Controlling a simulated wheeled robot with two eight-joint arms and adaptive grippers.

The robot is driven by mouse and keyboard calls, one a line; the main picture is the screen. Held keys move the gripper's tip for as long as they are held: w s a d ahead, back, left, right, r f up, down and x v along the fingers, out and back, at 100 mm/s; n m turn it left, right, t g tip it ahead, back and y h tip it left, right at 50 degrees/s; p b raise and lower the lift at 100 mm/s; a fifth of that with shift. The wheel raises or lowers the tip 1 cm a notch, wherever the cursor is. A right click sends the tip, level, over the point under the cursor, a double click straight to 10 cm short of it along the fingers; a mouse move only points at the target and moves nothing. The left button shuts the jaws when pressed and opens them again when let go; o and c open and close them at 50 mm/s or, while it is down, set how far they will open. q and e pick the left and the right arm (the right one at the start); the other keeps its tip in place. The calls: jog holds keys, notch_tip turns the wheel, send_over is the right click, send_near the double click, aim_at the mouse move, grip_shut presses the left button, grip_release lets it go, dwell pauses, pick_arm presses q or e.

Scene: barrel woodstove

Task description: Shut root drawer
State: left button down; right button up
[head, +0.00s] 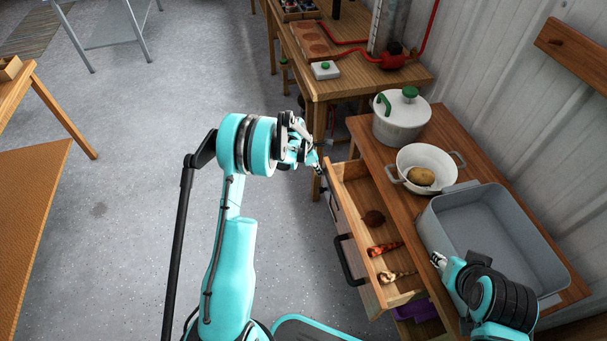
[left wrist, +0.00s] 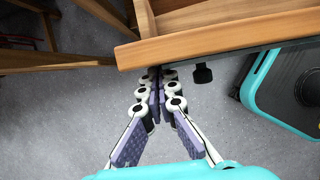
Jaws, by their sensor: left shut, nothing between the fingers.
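The wooden root drawer (head: 357,217) stands pulled out of the wooden cabinet. It holds a dark red beet (head: 373,218), an orange-red root (head: 384,248) and a pale root (head: 394,277). Its black handle (head: 348,260) is on the front face. My left gripper (head: 317,166) is shut and empty by the far end of the drawer front. In the left wrist view its closed fingertips (left wrist: 160,74) are at the edge of the drawer front (left wrist: 215,38); I cannot tell if they touch. My right gripper (head: 438,260) is beside the grey basin; its fingers are too small to read.
On the cabinet top stand a grey basin (head: 490,215), a white pot holding a potato (head: 421,176) and a lidded white pot (head: 401,112). A wooden workbench (head: 350,85) stands behind. A purple object (head: 420,311) shows below the drawer. Floor (head: 130,190) to the left is clear.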

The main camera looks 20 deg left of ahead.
aim_at(355, 161)
pick_arm(q)
jog(key=w+d, duration=0.3)
jog(key=d, duration=0.1)
jog(key=w+d, duration=0.5)
jog(key=d, duration=0.2)
jog(key=shift+w+d, duration=0.35)
jog(key=shift+w, duration=0.05)
jog(key=shift+a, duration=0.1)
